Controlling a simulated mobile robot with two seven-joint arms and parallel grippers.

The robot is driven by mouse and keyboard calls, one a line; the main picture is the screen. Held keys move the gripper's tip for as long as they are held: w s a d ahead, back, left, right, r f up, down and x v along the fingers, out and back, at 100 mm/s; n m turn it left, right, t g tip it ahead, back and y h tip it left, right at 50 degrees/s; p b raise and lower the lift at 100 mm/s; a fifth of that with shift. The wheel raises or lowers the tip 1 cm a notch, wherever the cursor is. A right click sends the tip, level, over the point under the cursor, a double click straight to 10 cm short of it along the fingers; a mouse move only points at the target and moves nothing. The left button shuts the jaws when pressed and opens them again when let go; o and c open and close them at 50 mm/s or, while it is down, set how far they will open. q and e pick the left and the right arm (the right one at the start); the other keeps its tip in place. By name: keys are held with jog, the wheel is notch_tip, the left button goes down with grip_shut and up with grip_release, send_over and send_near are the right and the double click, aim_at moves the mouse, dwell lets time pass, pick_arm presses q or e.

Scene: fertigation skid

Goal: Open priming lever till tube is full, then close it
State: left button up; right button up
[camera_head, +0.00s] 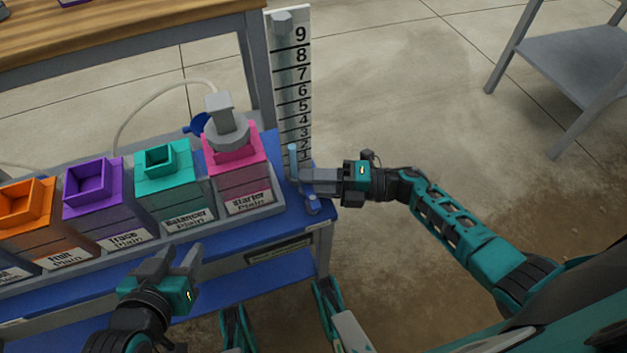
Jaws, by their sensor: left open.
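A thin pale blue upright piece (293,160), which may be the priming lever or part of the tube, stands at the skid's right corner beside a white numbered scale (291,75). No liquid level can be made out. My left gripper (176,259) is open and empty in front of the skid, below the Balancer container.
Orange (25,200), purple (92,187), teal (160,164) and pink (234,163) labelled containers stand in a row on the blue skid (265,223). A grey capped piece (224,125) tops the pink one. A wooden bench (120,28) is behind; a grey table (580,58) is far right.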

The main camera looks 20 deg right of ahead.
grip_shut()
pick_arm(q)
jog(key=shift+w+r, duration=0.15)
jog(key=shift+r, duration=0.1)
